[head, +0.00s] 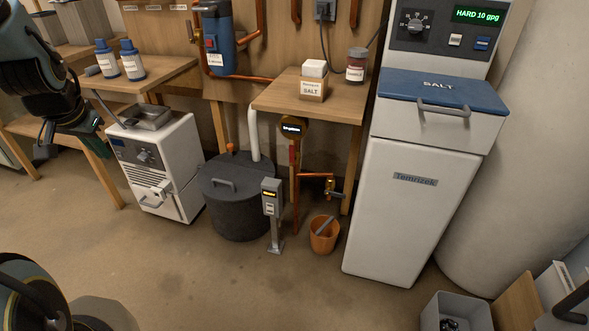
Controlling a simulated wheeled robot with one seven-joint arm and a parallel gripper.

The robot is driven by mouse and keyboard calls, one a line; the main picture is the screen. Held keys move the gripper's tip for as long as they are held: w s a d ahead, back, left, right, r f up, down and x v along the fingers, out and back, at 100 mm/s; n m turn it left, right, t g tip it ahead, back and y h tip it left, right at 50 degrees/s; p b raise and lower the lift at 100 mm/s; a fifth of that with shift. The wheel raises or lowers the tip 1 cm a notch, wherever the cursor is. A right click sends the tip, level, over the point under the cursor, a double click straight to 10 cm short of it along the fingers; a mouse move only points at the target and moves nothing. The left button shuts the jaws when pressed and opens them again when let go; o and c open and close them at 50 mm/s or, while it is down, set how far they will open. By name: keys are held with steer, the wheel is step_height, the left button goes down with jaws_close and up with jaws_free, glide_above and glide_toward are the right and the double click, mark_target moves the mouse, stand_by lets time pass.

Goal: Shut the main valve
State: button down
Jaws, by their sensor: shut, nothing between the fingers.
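A vertical pipe with a red strip or lever (292,152), which could be the main valve, stands under the front table. A round brass meter (292,127) with a small lit display sits at its top. A copper branch runs right from the pipe to a small brass fitting (330,188). No label marks the main valve, and the lever's exact position is too small to tell. My gripper (96,140) is at the upper left, in front of the small white machine, far left of the pipe. It is shut and empty, and its fingertips are partly dark and hard to make out.
A dark round lidded tank (238,194) and a grey post with a display (272,205) stand left of the pipe. An orange bucket (324,235) is below the fitting. A white softener cabinet (410,210) stands right.

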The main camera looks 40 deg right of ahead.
steer(key=w+d+f+m+t+h+b, duration=0.1)
steer(key=w+d+f+m+h+b, duration=0.15)
steer(key=d+f+m+b, duration=0.35)
steer(key=w+d+f+m+t+h+b, duration=0.15)
steer(key=w+d+f, duration=0.25)
steer(key=d, duration=0.4)
steer(key=m+g+h+b, duration=0.4)
steer(key=m+h+b, duration=0.8)
steer(key=m+b, duration=0.7)
glide_toward(293, 154)
steer(key=s+d+n+b, duration=0.1)
steer(key=s+n, duration=0.1)
steer(key=s, duration=0.4)
steer(key=shift+w+d+r+m, duration=0.15)
steer(key=shift+w+d+m, duration=0.1)
steer(key=w+d+b, duration=0.3)
steer(key=w+d, duration=0.2)
steer(key=d, duration=0.2)
steer(key=shift+w+d, duration=0.3)
steer(key=shift+w, duration=0.05)
